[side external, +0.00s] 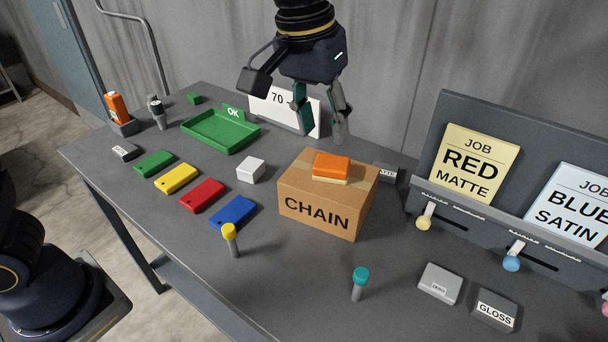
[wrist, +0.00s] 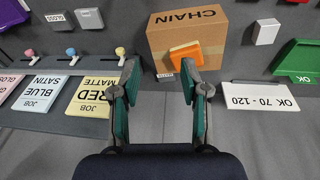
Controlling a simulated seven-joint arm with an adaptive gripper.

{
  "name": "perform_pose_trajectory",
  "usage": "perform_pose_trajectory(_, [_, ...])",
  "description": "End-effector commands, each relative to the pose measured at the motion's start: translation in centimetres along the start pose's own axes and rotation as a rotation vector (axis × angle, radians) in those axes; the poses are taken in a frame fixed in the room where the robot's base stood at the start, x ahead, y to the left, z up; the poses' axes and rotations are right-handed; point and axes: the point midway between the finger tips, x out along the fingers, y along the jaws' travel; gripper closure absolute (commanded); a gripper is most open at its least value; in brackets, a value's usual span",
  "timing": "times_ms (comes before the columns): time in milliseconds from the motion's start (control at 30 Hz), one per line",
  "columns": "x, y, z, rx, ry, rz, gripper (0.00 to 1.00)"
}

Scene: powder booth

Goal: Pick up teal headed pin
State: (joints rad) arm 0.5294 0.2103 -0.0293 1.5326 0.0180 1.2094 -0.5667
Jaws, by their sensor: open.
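The teal headed pin (side external: 360,283) stands upright on the grey table near its front edge, with a teal cap on a grey shaft. I cannot make it out in the wrist view. My gripper (side external: 321,138) is open and empty, above the back of the table behind the cardboard box and well away from the pin. In the wrist view my gripper (wrist: 162,95) has its two teal-padded fingers apart with only bare table between them.
A cardboard CHAIN box (side external: 311,213) with an orange block (side external: 332,167) on top stands between my gripper and the pin. A yellow headed pin (side external: 231,240) stands left of the teal one. Grey blocks (side external: 440,283) and a job-card rack (side external: 415,200) are at the right.

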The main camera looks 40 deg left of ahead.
Motion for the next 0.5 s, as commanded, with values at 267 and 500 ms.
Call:
perform_pose_trajectory(267, [9.8,9.8,4.4,0.215,-0.164,-0.065,0.55])
perform_pose_trajectory(500, [13.2,10.3,6.1,0.244,-0.181,-0.075,0.55])
